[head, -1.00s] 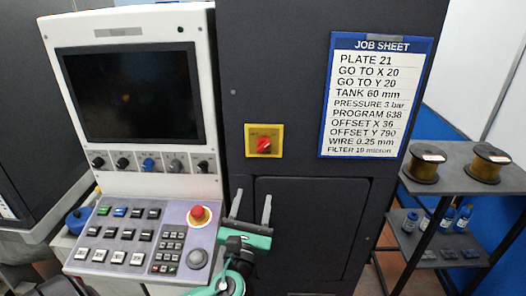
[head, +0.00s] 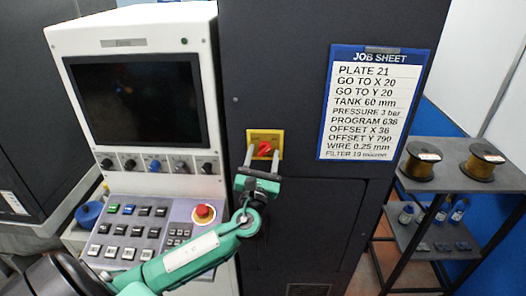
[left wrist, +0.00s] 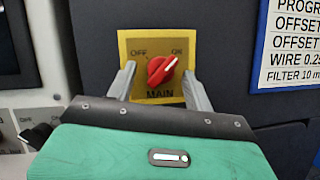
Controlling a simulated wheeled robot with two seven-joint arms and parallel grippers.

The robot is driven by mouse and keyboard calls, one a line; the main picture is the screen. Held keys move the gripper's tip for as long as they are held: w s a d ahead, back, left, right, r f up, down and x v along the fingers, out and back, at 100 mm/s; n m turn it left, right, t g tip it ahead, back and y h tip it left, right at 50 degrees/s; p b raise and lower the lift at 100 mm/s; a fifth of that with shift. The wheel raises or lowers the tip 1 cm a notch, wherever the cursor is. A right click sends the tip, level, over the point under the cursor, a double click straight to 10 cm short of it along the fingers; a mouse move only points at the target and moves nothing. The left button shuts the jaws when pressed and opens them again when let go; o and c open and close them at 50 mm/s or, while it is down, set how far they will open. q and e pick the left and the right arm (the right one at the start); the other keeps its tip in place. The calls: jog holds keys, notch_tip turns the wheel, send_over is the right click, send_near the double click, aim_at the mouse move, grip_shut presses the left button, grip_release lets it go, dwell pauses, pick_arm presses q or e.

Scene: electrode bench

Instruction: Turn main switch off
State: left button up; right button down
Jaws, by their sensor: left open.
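The main switch is a red rotary knob (head: 264,149) on a yellow plate (head: 251,137) on the dark cabinet front. In the left wrist view the red knob (left wrist: 161,69) has a white mark pointing up and right toward ON. The yellow plate (left wrist: 146,40) reads OFF at left, ON at right and MAIN below. My left gripper (head: 263,153) is open, one finger on each side of the knob. In the left wrist view the fingers of my left gripper (left wrist: 158,75) show a gap to the knob on both sides. My right gripper is not in view.
A white control console with a dark screen (head: 135,95), a row of small knobs, buttons and a red emergency stop (head: 204,212) stands to the left. A job sheet (head: 372,105) hangs right of the switch. A shelf (head: 450,165) with two spools stands at far right.

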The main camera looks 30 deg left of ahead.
pick_arm(q)
jog(key=shift+w, duration=0.1)
jog(key=c, duration=1)
jog(key=shift+o, duration=0.2)
